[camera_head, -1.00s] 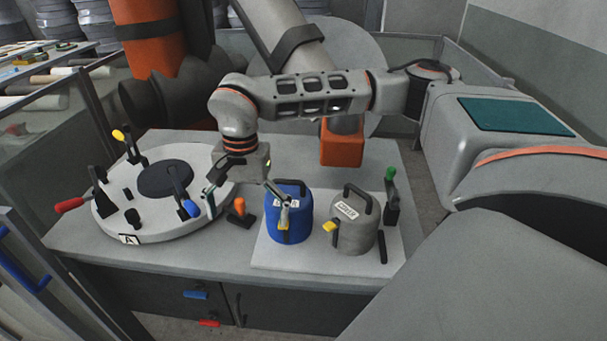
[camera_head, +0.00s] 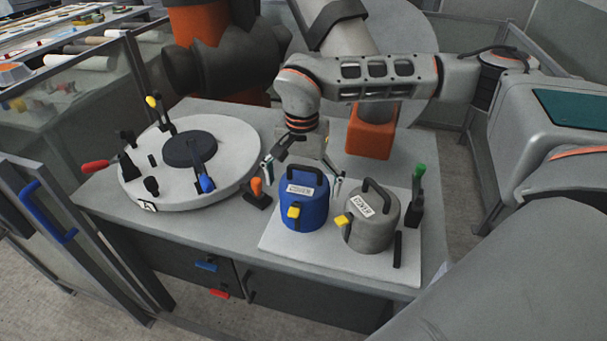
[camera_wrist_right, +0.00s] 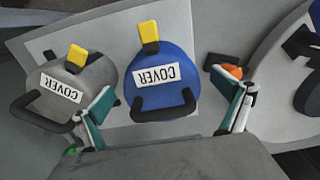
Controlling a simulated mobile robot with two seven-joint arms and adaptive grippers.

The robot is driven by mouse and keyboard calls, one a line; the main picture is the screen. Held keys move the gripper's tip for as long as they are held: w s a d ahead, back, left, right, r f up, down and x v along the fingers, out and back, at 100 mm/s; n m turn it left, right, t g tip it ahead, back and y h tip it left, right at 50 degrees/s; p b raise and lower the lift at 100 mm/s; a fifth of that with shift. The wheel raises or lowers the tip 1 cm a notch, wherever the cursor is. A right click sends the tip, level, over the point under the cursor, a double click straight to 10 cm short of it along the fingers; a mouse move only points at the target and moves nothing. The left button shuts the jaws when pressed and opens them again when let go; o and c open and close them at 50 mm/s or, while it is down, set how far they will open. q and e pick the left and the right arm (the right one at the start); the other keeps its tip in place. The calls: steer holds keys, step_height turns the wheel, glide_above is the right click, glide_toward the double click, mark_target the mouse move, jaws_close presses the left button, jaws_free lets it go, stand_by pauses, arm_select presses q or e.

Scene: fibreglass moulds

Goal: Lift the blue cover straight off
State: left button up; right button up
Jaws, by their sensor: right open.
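The blue cover (camera_head: 304,208) stands upright on a light board, with a black handle on top, a white COVER label and a yellow latch on its front. In the right wrist view the blue cover (camera_wrist_right: 160,82) lies ahead of the fingers, with its black handle nearest to them. My right gripper (camera_head: 303,180) is open and empty, just behind and above the blue cover in the head view. In the wrist view the fingers of my right gripper (camera_wrist_right: 168,122) are spread wide, one to each side of the handle, not touching it. My left gripper does not show.
A grey cover (camera_head: 368,226) with a black handle and yellow latch stands close to the right. A green-handled clamp (camera_head: 416,195) stands beyond it, and an orange-handled one (camera_head: 257,192) on the left. A round white mould (camera_head: 235,150) with clamps fills the table's left side.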

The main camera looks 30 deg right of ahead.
steer(key=shift+f, duration=1.95)
steer(key=shift+c, duration=0.4)
steer(key=c, duration=1.2)
steer(key=shift+r, duration=0.15)
steer(key=shift+r+p, duration=1.4)
steer(key=shift+p, duration=0.05)
steer(key=shift+r+p, duration=0.95)
steer(key=shift+r, duration=0.05)
steer(key=shift+r, duration=0.1)
